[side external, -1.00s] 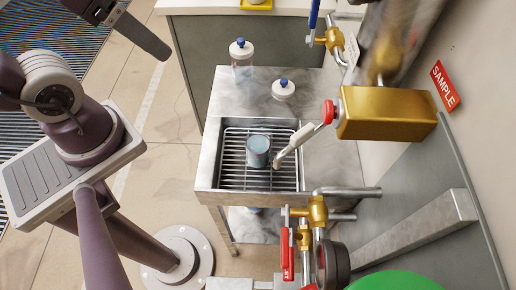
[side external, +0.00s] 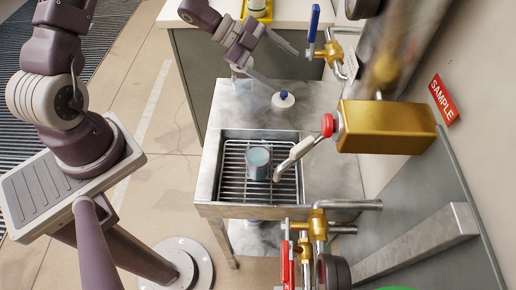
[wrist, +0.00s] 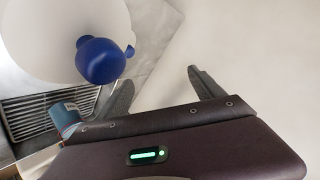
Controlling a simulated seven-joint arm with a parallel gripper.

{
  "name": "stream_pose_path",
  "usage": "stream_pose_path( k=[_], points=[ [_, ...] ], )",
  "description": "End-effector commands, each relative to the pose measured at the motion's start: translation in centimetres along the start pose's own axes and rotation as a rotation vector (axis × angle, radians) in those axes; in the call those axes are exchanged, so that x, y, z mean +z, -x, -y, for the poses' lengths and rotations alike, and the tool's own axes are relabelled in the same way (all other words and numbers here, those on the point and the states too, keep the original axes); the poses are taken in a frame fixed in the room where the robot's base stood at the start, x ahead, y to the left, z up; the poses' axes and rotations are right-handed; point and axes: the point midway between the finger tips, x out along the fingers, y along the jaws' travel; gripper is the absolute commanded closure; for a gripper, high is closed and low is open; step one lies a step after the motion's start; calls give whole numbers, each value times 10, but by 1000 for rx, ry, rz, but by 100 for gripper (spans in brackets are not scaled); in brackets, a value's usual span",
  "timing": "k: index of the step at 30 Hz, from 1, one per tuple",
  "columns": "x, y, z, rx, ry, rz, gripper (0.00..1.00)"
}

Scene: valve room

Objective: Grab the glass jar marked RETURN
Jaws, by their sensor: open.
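A clear glass jar (side external: 241,87) stands on the metal bench, its top mostly hidden behind my gripper (side external: 287,70). My gripper is open and empty, its fingers spread above the bench. A white lid with a blue knob (side external: 283,100) is on the bench right of that jar. Another glass jar (side external: 258,163), uncapped with bluish contents, stands on the basin rack under a spout. In the wrist view, a large white lid with a blue knob (wrist: 101,61) is close beside my fingers (wrist: 160,78); I cannot tell which one it is. I cannot read RETURN on any jar.
The basin has a wire rack (side external: 232,175). A blue-handled valve (side external: 314,25) is close to the right of my gripper. A yellow tray (side external: 268,15) with a bottle is on the counter behind.

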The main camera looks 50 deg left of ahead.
Motion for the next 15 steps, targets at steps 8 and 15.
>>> stream_pose_path(
  k=[8, 15],
  points=[
    [-19, 24, -120, 26, 528, -355, 23],
    [-31, 28, -201, -49, 636, -505, 23]
  ],
)
